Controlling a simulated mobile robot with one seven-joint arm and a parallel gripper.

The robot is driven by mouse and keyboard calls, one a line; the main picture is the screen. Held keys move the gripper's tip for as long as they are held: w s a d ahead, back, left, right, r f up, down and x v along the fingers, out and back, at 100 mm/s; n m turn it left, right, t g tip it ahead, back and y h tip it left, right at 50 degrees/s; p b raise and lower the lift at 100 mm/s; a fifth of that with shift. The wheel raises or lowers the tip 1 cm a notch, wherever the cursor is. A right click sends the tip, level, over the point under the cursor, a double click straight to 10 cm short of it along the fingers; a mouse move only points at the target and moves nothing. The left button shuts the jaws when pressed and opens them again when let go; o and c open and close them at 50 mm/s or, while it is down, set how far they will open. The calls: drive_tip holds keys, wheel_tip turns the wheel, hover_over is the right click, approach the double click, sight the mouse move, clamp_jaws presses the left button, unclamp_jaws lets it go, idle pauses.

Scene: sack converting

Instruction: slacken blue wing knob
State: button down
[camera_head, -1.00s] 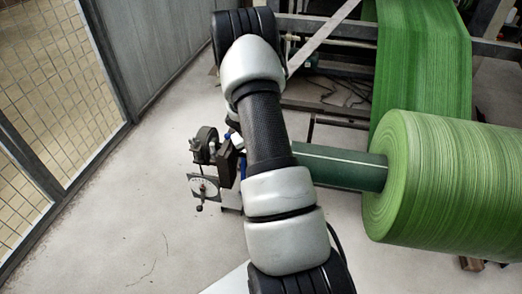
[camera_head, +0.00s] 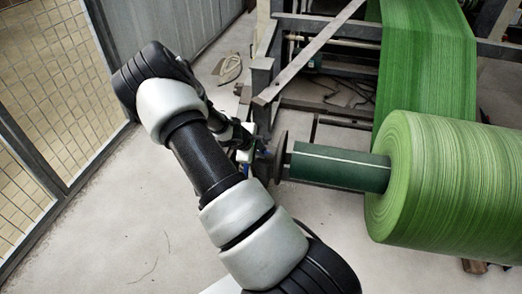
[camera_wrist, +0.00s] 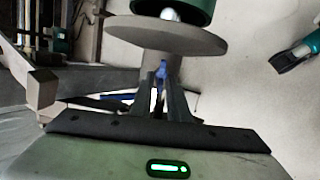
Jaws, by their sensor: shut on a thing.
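The blue wing knob (camera_wrist: 161,73) shows as a small blue piece between my fingertips in the wrist view. My gripper (camera_wrist: 161,88) is shut on it, and the fingers hide most of the knob. Just beyond the fingertips is a flat round disc (camera_wrist: 190,40) on the shaft, with the green core tube (camera_wrist: 192,12) behind it. In the head view, the dark disc (camera_head: 281,157) stands at the left end of the green tube (camera_head: 340,167). My arm partly hides the gripper and the area around the knob there.
A large green roll (camera_head: 455,185) fills the right of the head view. The machine's steel frame (camera_head: 262,75) stands behind the disc. A mesh fence (camera_head: 60,90) runs along the left. Bare floor (camera_head: 130,220) lies between the fence and my arm.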

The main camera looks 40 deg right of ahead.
drive_tip(key=n, duration=0.3)
drive_tip(key=shift+s+a, duration=0.1)
drive_tip(key=shift+s, duration=0.05)
drive_tip(key=n+t+p, duration=0.1)
drive_tip(key=n, duration=0.5)
drive_tip(key=s+n+t+p, duration=0.1)
drive_tip(key=n+p, duration=0.1)
drive_tip(key=n, duration=0.4)
drive_tip(key=n+t+p, duration=0.1)
drive_tip(key=n+t, duration=0.1)
drive_tip(key=n, duration=0.4)
drive_tip(key=shift+s+d+p, duration=0.35)
drive_tip(key=shift+s, duration=0.05)
drive_tip(key=n+p, duration=0.2)
drive_tip(key=n, duration=0.1)
drive_tip(key=shift+s+d+y+p, duration=0.1)
drive_tip(key=shift+d+y+p, duration=0.05)
drive_tip(key=shift+y+p, duration=0.25)
drive_tip(key=shift+d+f+n+t+y+p, duration=0.15)
drive_tip(key=shift+n+t+y+p, duration=0.15)
drive_tip(key=shift+n+p, duration=0.85)
drive_tip(key=shift+n, duration=0.35)
